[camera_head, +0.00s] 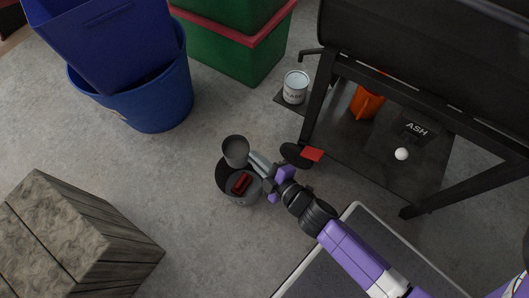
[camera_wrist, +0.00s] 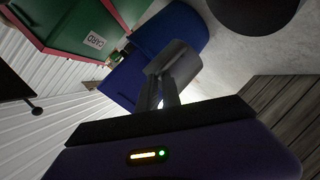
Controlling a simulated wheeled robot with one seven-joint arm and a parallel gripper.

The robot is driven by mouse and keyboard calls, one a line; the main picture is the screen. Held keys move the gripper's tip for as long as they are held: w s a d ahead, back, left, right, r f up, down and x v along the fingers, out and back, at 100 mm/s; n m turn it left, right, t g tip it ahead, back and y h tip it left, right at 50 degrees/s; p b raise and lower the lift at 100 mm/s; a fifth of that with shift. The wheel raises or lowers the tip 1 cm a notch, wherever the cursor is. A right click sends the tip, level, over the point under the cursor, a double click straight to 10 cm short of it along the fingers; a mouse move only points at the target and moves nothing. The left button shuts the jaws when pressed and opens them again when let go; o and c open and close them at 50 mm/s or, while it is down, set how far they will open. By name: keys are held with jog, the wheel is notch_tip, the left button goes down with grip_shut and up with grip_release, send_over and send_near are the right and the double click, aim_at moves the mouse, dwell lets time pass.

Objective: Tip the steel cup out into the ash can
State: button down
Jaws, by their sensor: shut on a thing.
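My gripper (camera_head: 252,159) is shut on the steel cup (camera_head: 236,152), a small grey cylinder. The cup's dark mouth faces the head camera, and I cannot make out any contents. The held cup also shows in the wrist view (camera_wrist: 182,66), just beyond the fingers. Under the cup in the head view, an open dark grey can (camera_head: 226,181) stands on the floor. A dark red object (camera_head: 241,183) lies inside it, and the cup overlaps its upper rim. A pale can (camera_head: 295,88) on the side shelf has a label that I cannot read surely. A dark box (camera_head: 416,128) is labelled ASH.
A black grill stand (camera_head: 345,75) fills the upper right, with an orange object (camera_head: 367,102) and a white ball (camera_head: 401,154) on its lower shelf. Blue tubs (camera_head: 155,105) and a green crate (camera_head: 240,50) stand behind. A wooden block (camera_head: 75,235) is lower left. Floor between is clear.

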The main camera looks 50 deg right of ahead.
aim_at(246, 164)
notch_tip(246, 164, down, 12)
jog(key=s+b, duration=0.2)
jog(key=b, duration=0.7)
jog(key=shift+s+d+f+g+h, duration=0.2)
jog(key=shift+s+d+g+h, duration=0.05)
jog(key=shift+d+g+h, duration=0.05)
jog(key=shift+r+p, duration=0.2)
jog(key=shift+p, duration=0.2)
jog(key=r+g+p, duration=0.1)
jog(key=p, duration=0.3)
jog(key=r+g+p, duration=0.1)
jog(key=p, duration=0.4)
jog(key=r+g+p, duration=0.1)
jog(key=p, duration=0.4)
jog(key=shift+w+a+r+n+g, duration=0.1)
jog(key=shift+w+r+n+g, duration=0.15)
jog(key=shift+w+n+g, duration=0.15)
